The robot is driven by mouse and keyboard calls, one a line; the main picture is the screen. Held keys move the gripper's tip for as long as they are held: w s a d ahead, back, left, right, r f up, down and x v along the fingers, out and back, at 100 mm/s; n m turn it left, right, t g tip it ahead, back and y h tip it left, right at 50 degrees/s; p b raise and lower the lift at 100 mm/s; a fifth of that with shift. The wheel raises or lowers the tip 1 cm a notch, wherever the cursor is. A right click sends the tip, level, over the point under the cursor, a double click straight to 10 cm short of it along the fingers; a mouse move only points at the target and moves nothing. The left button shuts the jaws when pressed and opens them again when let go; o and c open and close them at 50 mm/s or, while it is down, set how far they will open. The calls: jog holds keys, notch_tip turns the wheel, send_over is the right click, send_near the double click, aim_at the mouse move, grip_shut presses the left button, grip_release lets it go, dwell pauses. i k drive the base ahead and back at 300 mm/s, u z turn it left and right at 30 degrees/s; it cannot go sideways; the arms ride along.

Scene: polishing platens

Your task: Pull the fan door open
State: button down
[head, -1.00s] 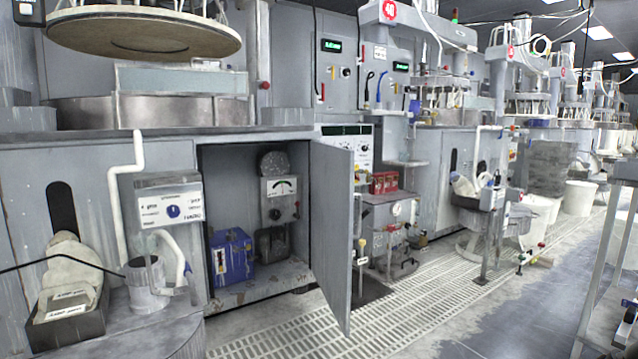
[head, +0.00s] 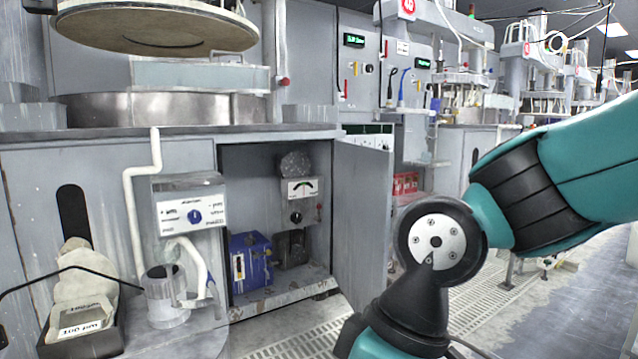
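A flat grey door (head: 362,205) stands swung out at the right side of an open cabinet in the head view. It is the only open door I see, so I take it as the fan door. Its left edge meets the cabinet front, and its free edge is towards me. My gripper is out of the picture, below the frame. No handle shows on the door's visible face.
A control box (head: 190,208) with white pipes is left of the opening. A round platen (head: 155,28) overhangs at upper left. Grated floor (head: 290,340) lies in front.

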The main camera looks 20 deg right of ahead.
aim_at(363, 198)
jog(key=i, duration=1.05)
jog(key=z, duration=0.35)
